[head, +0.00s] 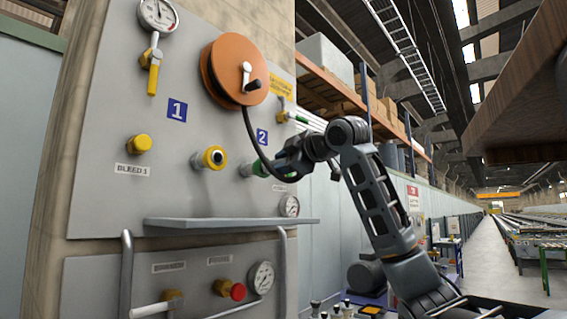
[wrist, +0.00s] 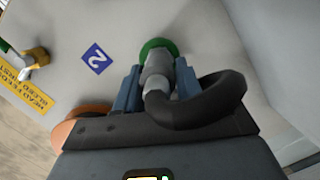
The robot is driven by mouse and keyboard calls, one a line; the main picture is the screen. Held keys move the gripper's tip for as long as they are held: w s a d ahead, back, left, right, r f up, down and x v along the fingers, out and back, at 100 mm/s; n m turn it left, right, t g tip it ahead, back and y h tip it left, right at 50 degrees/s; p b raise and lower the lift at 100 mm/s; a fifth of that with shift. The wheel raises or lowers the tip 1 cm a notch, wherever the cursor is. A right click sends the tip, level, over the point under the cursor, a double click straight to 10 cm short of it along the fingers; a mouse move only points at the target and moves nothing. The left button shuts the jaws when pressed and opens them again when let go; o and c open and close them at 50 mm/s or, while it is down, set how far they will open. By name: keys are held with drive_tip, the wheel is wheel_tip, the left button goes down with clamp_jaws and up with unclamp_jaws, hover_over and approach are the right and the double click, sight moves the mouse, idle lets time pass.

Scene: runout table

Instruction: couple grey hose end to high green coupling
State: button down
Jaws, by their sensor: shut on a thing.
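The green coupling (head: 260,169) sits on the grey panel, right of the yellow coupling. In the wrist view the green coupling (wrist: 158,46) shows as a green ring straight ahead. My gripper (head: 276,165) is at the panel beside it. In the wrist view my gripper (wrist: 157,76) has its blue fingers shut on the grey hose end (wrist: 156,66). The hose end points at the ring and overlaps its centre; I cannot tell whether it is seated. The dark hose (head: 249,128) hangs from the orange reel to my gripper and loops right in the wrist view.
The orange reel (head: 226,70) is above my gripper. A yellow coupling (head: 212,158) and a yellow knob (head: 140,144) are to the left. A grey shelf (head: 225,223) juts out below. The aisle at far right is open.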

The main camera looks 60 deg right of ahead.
drive_tip(key=shift+w, duration=0.2)
drive_tip(key=c, duration=0.6)
unclamp_jaws()
drive_tip(key=shift+s, duration=0.1)
drive_tip(key=f+b+v, duration=0.1)
drive_tip(key=b+v, duration=0.1)
drive_tip(key=v, duration=0.5)
drive_tip(key=shift+s+r, duration=0.3)
drive_tip(key=shift+r, duration=0.25)
drive_tip(key=shift+a, duration=0.15)
